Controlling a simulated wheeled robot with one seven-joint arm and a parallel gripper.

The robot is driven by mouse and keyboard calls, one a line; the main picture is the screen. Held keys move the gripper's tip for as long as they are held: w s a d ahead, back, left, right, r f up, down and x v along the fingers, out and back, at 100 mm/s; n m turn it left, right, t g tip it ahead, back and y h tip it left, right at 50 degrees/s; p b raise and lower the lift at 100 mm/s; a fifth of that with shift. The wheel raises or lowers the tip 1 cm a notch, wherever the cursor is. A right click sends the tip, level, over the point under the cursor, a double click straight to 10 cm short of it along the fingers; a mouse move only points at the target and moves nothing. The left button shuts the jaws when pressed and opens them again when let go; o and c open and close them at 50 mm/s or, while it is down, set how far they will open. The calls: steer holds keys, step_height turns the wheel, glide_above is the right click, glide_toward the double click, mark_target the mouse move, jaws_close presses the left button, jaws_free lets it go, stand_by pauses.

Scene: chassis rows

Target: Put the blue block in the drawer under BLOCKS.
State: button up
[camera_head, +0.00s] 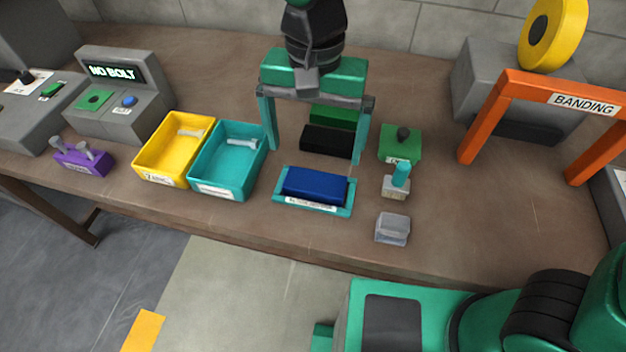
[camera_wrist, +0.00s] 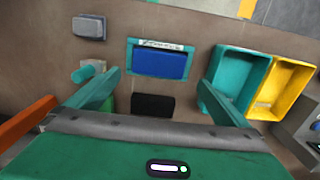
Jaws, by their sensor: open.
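The blue block (camera_head: 315,186) lies in a shallow teal tray (camera_head: 283,202) with a white label on its front edge, too small to read. It also shows in the wrist view (camera_wrist: 160,65), upper middle. My gripper (camera_head: 315,155) is open and empty, its two teal fingers spread wide and pointing down. It is behind the tray in the head view, apart from the block. In the wrist view my gripper (camera_wrist: 162,82) has its fingertips to either side of the block's near edge. I cannot make out a drawer or a BLOCKS sign in either view.
A black block-like thing (camera_head: 326,141) lies between the fingers. Teal (camera_head: 246,185) and yellow (camera_head: 160,179) bins stand left, each with a pale bolt-like piece. Right are a green switch box (camera_head: 399,145), a teal-topped knob (camera_head: 400,174), a grey piece (camera_head: 392,229) and an orange BANDING frame (camera_head: 510,85).

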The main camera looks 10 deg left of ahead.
mark_target(315, 181)
step_height(315, 181, down, 10)
steer(key=shift+w+d+f, duration=0.1)
stand_by(0.5)
steer(key=shift+c, duration=0.6)
steer(key=c, duration=1.2)
steer(key=shift+w+r, duration=0.1)
steer(key=shift+r, duration=2.1)
steer(key=shift+c, duration=0.2)
steer(key=s+a+r, duration=0.1)
steer(key=s+r, duration=0.5)
steer(key=s, duration=0.5)
steer(key=shift+s+a+r, duration=0.35)
steer(key=shift+r, duration=0.05)
